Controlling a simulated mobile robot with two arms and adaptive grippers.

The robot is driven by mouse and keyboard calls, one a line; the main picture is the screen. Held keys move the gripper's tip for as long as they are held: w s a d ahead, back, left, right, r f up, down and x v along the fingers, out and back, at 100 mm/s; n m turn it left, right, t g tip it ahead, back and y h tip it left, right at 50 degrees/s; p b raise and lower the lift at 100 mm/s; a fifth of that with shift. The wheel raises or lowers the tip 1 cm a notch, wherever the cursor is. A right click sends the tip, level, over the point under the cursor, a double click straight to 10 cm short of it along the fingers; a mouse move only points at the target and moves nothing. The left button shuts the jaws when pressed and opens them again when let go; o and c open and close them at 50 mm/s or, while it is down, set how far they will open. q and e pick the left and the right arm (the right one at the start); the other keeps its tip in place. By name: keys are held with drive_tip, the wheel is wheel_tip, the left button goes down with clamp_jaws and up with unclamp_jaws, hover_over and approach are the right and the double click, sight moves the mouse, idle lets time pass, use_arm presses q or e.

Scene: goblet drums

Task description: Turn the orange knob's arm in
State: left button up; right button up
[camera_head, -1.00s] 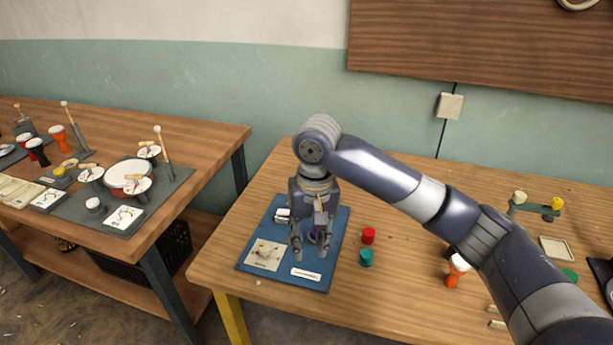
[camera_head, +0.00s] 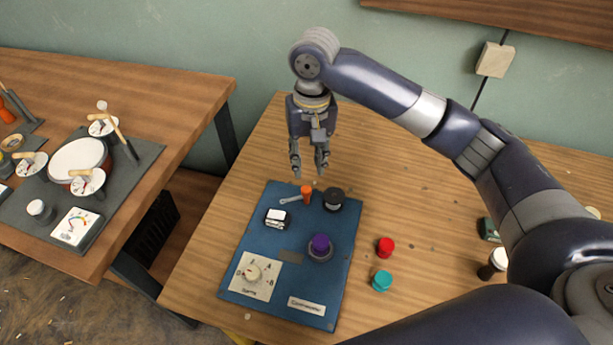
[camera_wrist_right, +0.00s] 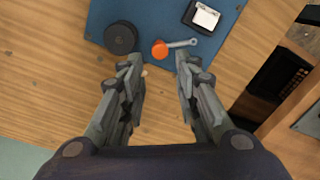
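The orange knob (camera_head: 306,191) stands near the far edge of the blue board (camera_head: 262,216). Its light grey arm (camera_head: 290,199) points to the left in the head view. In the right wrist view the orange knob (camera_wrist_right: 160,50) lies just beyond and between the fingertips, with its arm (camera_wrist_right: 183,43) pointing right. My right gripper (camera_head: 309,172) points down above the board's far edge. In the right wrist view its fingers (camera_wrist_right: 158,62) are apart with nothing between them. My left gripper is not in view.
On the board are a black round knob (camera_head: 334,197), a white-topped switch (camera_head: 276,217), a purple knob (camera_head: 320,244) and a white dial plate (camera_head: 250,275). Red (camera_head: 386,246) and teal (camera_head: 382,281) pieces stand on the table to the right. Table behind the board is clear.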

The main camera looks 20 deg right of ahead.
sight(307, 188)
wheel_tip(307, 188, down, 5)
drive_tip(key=shift+f, duration=0.15)
wheel_tip(307, 188, down, 3)
drive_tip(key=shift+a+f, duration=0.15)
drive_tip(key=shift+f, duration=0.15)
clamp_jaws()
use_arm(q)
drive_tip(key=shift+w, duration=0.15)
